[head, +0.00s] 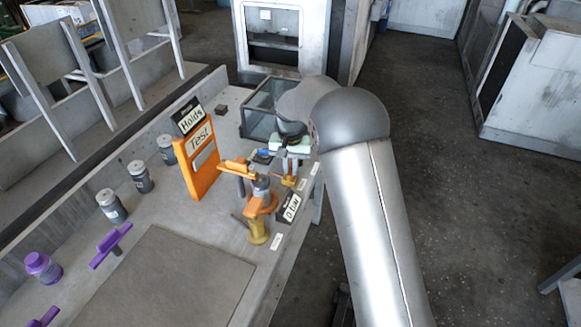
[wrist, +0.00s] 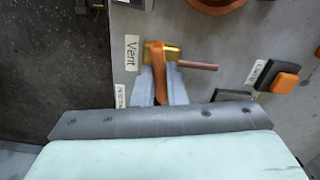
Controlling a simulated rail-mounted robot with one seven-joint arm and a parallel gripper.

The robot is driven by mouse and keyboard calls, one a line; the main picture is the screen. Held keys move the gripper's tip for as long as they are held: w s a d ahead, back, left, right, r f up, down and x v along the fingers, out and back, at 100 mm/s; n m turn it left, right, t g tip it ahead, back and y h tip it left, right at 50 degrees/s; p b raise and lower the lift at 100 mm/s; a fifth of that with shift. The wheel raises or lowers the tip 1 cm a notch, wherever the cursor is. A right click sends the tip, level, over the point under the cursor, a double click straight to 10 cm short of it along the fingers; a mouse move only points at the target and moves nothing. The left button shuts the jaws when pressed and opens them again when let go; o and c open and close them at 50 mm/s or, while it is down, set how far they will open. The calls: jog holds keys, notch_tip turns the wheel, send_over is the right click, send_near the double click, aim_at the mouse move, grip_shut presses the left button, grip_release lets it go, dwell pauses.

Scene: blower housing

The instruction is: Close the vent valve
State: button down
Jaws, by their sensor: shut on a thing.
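The vent valve (wrist: 153,54) has a brass body on the grey panel, beside a "Vent" label (wrist: 131,53) in the wrist view. Its orange handle (wrist: 168,84) runs from the body toward my gripper. My gripper (wrist: 161,82) is shut on this handle, with one grey finger on each side. In the head view my gripper (head: 291,168) is at the bench's right edge, over the small brass and orange valve (head: 290,181), which it partly hides.
A larger orange valve handle (head: 237,166) and a yellow fitting (head: 257,231) stand just left of my gripper. The orange Test board (head: 200,160) stands further left. A dark-framed clear box (head: 257,120) is behind. A copper pipe (wrist: 198,66) extends right from the brass body.

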aim_at(291, 168)
jog(key=shift+m, duration=1.2)
jog(key=c, duration=1.5)
grip_release()
jog(key=shift+o, duration=0.2)
notch_tip(291, 168, up, 18)
jog(key=shift+f, duration=0.25)
